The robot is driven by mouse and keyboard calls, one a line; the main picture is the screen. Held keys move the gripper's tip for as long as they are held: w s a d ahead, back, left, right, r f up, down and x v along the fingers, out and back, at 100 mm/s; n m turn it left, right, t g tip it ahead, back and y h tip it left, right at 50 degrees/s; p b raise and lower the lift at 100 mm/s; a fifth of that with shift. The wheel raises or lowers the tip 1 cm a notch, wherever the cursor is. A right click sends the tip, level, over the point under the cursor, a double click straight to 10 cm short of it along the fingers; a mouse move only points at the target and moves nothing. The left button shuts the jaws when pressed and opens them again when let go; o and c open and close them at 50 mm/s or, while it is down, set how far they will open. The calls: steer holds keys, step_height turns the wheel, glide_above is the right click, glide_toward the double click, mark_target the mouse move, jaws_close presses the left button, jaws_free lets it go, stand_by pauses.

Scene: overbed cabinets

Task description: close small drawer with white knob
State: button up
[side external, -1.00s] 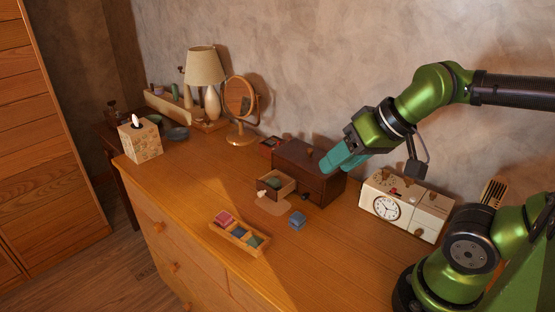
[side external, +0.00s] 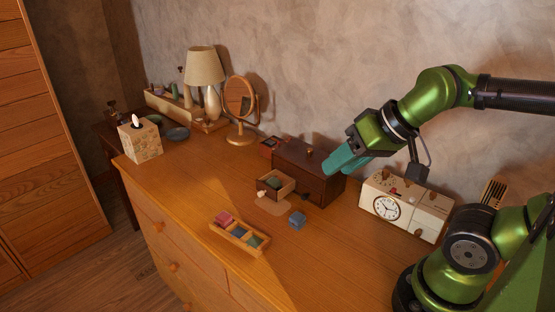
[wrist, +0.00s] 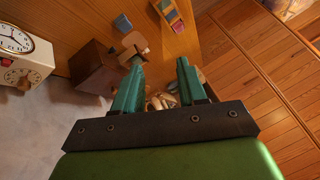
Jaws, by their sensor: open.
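The small drawer (side external: 281,183) sticks out of the front of a dark wooden box (side external: 310,172) on the dresser. A pale white knob (side external: 262,194) is on its front, and something greenish lies inside it. My gripper (side external: 345,160) has teal fingers and hangs in the air beside the right end of the box, near its top. In the wrist view my fingers (wrist: 157,90) are apart with nothing between them. The box (wrist: 95,70) and the open drawer (wrist: 133,48) show beyond the left finger.
A blue block (side external: 297,220) and a divided tray (side external: 239,235) of coloured pieces lie in front. A cream clock box (side external: 405,206) stands to the right. A mirror (side external: 240,104), lamp (side external: 204,72) and tissue box (side external: 140,139) stand to the left. The front left dresser top is clear.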

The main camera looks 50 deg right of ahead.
steer(key=w+a+f+g, duration=0.1)
steer(key=w+a+f+n+g, duration=0.1)
steer(key=f, duration=0.1)
steer(key=shift+a+f, duration=0.1)
steer(key=shift+a, duration=0.05)
jaws_close()
steer(key=w+a+f+h, duration=0.2)
steer(key=w+f+h, duration=0.15)
steer(key=w, duration=0.35)
steer(key=w+a+f+n+h, duration=0.1)
steer(key=w+a+f+h, duration=0.1)
steer(key=w+f, duration=0.3)
steer(key=w+a+f+h, duration=0.2)
steer(key=w+f+h, duration=0.1)
steer(key=w, duration=0.5)
steer(key=shift+g+y, duration=0.25)
steer(key=shift+g, duration=0.15)
steer(key=x, duration=0.9)
steer(key=shift+d+f, duration=0.25)
steer(key=shift+d, duration=0.15)
steer(key=shift+s+d, duration=0.1)
steer(key=shift+d, duration=1.85)
